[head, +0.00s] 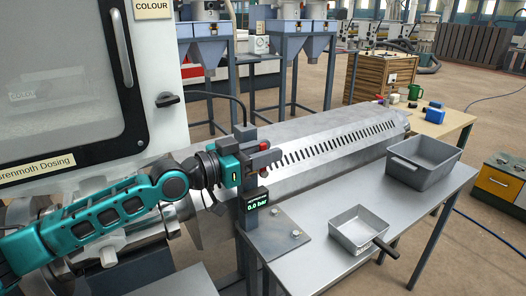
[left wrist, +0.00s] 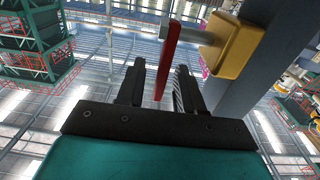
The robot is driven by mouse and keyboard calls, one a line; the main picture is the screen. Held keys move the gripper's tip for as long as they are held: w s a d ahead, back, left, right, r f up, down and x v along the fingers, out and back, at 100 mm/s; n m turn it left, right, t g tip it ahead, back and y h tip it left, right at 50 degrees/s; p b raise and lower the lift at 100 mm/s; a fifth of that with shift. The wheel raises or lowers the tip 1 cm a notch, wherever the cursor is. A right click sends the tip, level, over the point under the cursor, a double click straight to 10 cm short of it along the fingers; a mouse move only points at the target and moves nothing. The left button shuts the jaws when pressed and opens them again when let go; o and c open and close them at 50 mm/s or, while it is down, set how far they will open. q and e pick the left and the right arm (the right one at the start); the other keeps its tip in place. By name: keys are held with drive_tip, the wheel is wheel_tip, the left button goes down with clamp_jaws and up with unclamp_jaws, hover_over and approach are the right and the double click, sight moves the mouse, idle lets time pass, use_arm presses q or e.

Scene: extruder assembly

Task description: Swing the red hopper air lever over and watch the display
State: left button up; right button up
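The red lever (left wrist: 169,58) runs down between the two fingers of my left gripper (left wrist: 158,85) in the left wrist view. The fingers stand apart, with a clear gap on the lever's left side; whether the right finger touches it I cannot tell. The lever joins a brass-yellow valve body (left wrist: 231,46) on a grey post. In the head view my left gripper (head: 262,158) is at the post, and only a little red of the lever (head: 265,145) shows. The display (head: 257,199) below it reads 0.0 bar in green. My right gripper is not in view.
A grey metal table (head: 330,275) carries a small tray (head: 358,229) with a dark handle and a deeper grey bin (head: 424,160). A long slotted metal cover (head: 335,150) runs behind the post. A white dosing cabinet (head: 160,60) stands at the left.

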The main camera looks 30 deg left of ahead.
use_arm(q)
drive_tip(key=shift+c, duration=0.4)
clamp_jaws()
